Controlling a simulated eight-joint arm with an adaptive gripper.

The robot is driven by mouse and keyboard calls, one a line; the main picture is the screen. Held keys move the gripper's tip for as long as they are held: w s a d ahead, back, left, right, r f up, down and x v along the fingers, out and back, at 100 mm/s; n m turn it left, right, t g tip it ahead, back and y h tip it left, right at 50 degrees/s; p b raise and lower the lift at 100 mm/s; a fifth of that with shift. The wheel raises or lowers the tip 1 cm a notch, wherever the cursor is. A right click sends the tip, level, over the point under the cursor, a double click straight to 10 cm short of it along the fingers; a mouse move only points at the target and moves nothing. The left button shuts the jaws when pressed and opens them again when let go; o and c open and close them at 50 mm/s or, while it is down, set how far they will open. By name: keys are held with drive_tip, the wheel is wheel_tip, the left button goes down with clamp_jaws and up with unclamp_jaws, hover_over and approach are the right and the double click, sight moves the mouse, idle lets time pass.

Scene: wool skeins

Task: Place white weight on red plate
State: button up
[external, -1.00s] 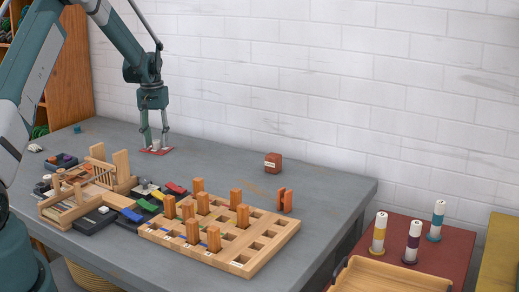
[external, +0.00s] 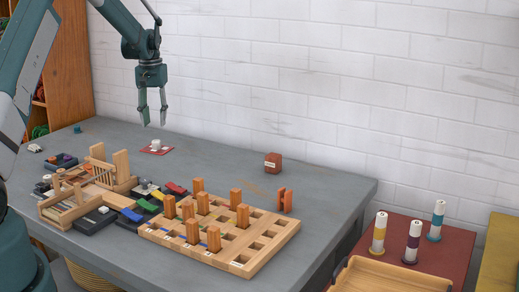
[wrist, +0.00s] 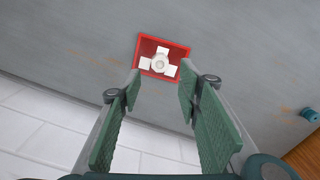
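The red plate (external: 156,150) lies flat on the grey table near the wall, left of the middle. The white weight (external: 155,143) stands upright on it. In the wrist view the red plate (wrist: 182,52) has a raised rim, and the round white weight (wrist: 159,63) sits near its middle among several white squares. My gripper (external: 154,123) is open and empty, raised above the table close to the plate. In the wrist view my gripper's fingers (wrist: 160,80) are spread wide, with the plate beyond their tips.
A wooden board (external: 283,239) with upright orange blocks stands at the table's front right. A wooden rack (external: 122,163) and coloured pieces lie at the left. The table around the plate is mostly clear.

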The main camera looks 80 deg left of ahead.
drive_tip(key=shift+r, duration=1.9)
